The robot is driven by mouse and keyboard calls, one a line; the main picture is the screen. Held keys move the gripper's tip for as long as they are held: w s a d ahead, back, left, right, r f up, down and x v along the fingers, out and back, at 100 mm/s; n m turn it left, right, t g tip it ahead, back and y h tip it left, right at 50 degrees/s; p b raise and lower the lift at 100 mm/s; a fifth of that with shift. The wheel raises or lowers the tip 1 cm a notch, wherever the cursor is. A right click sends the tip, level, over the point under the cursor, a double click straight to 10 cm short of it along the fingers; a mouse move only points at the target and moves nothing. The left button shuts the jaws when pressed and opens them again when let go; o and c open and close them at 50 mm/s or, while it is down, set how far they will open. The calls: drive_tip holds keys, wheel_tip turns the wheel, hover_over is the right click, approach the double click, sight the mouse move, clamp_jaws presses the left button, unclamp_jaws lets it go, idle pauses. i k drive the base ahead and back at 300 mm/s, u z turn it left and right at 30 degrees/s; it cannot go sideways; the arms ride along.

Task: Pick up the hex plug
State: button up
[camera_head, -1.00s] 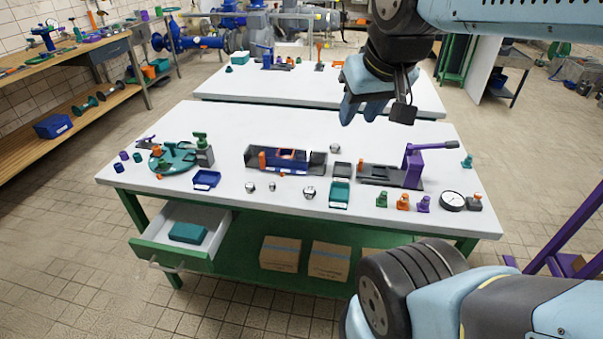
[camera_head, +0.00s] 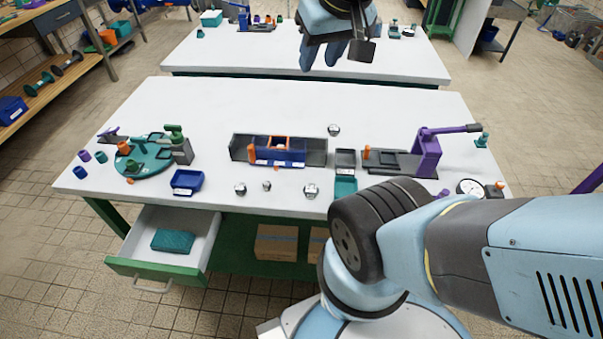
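Several small silver metal pieces lie on the white workbench (camera_head: 400,105). One metal piece (camera_head: 240,188) is at the front left, a smaller one (camera_head: 267,186) is beside it, and another (camera_head: 311,190) is further right. A fourth metal piece (camera_head: 334,130) lies behind the right end of a long grey tray. They are too small to tell which is the hex plug. My gripper (camera_head: 322,62) hangs at the top, well apart from these pieces.
The grey tray (camera_head: 318,152) holds a blue and orange block. A teal turntable (camera_head: 155,160) and blue bin (camera_head: 188,181) stand left, a purple lever press (camera_head: 428,150) right. The drawer (camera_head: 160,245) is open. My arm covers the bench's front right. The back is clear.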

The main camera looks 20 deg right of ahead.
sight(311, 191)
drive_tip(key=z, duration=0.05)
drive_tip(key=k, duration=1)
drive_tip(key=z, duration=0.85)
drive_tip(key=i, duration=0.45)
drive_tip(key=u, duration=0.05)
